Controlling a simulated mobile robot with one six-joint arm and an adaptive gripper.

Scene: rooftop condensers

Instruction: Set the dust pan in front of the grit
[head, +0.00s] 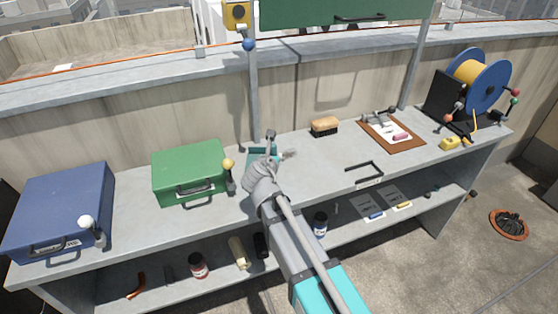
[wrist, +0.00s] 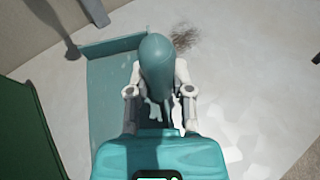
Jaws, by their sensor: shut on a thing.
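The teal dust pan (wrist: 108,85) is under and left of my gripper (wrist: 157,95) in the wrist view. Its rounded upright handle (wrist: 155,62) is between my fingers, which are shut on it. In the head view a bit of the pan (head: 256,153) shows behind my gripper (head: 266,163); the rest is hidden. The grit (wrist: 185,37) is a dark, thin patch on the bench, just right of the pan's far end. It also shows faintly in the head view (head: 289,155). I cannot tell whether the pan touches the bench.
A green case (head: 190,160) stands close left of the pan, with a blue case (head: 62,205) farther left. A brush (head: 324,126), a clipboard (head: 385,145) and a black handle (head: 364,168) lie to the right on the bench (head: 320,175). A wall stands behind.

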